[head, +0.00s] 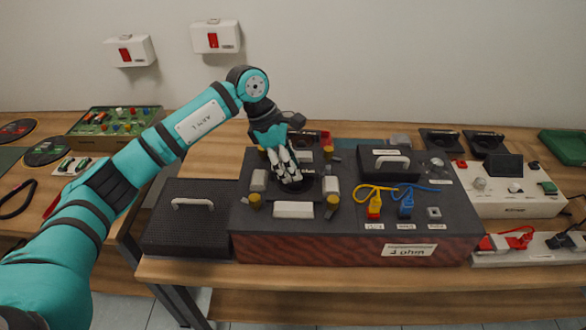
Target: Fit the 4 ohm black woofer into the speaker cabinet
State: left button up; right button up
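The speaker cabinet (330,240) is a wide dark grey box with a reddish front and a "4 ohm" label (410,250), standing on the wooden bench. My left gripper (290,180) points down over the left part of its top. Its white-grey fingers are close together at a dark round part (297,187) ringed by white blocks and yellow knobs. I cannot tell whether this dark part is the woofer or the opening, or whether the fingers grip it. My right gripper is not in view.
A dark panel with a white handle (190,220) lies left of the cabinet. Yellow (374,190) and blue (406,205) leads lie on its top. Black square units (440,142) and a white device (510,195) stand right. A green component board (112,122) is at back left.

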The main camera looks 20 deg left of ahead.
pick_arm(q)
jog(key=v, duration=1)
jog(key=shift+r, duration=0.3)
jog(key=shift+a, duration=0.1)
notch_tip(320, 180, up, 8)
jog(key=p, duration=0.5)
jog(key=shift+p, duration=0.35)
jog(key=shift+f, duration=0.1)
